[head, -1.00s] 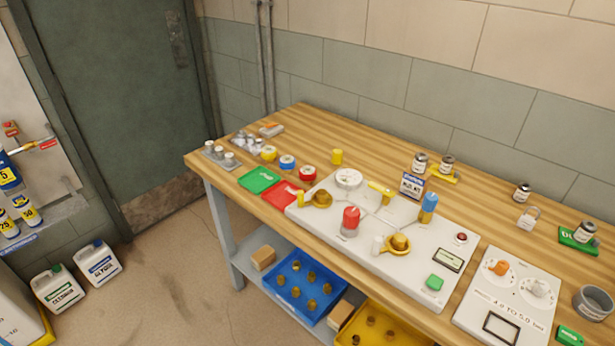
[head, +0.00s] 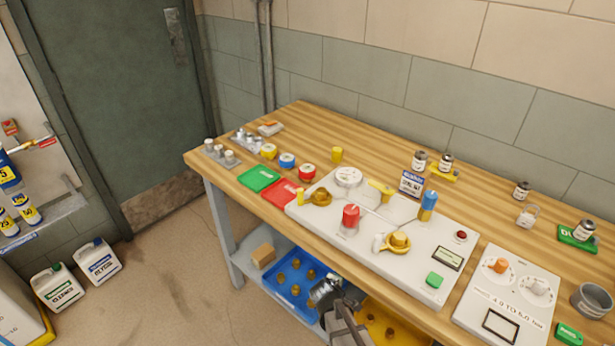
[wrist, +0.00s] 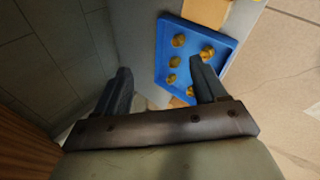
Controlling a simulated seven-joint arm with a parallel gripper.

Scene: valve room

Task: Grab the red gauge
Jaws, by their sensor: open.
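A small round red piece with a pale centre (head: 307,172), which looks like the red gauge, rests on the wooden bench behind the white panel's left end. It is last in a row with a similar blue piece (head: 287,160) and yellow piece (head: 268,151). A red-topped cylinder (head: 350,215) stands on the white panel (head: 440,223). My gripper (head: 324,291) is low in front of the bench, apart from all of these. In the wrist view its two fingers (wrist: 163,82) are spread and empty. The red piece is not visible there.
A blue bin (head: 283,284) with several brass parts and a yellow bin (head: 401,334) sit on the lower shelf near my gripper. The blue bin shows in the wrist view (wrist: 162,40). A green tray (head: 259,179) and red tray (head: 281,193) lie along the bench's front edge.

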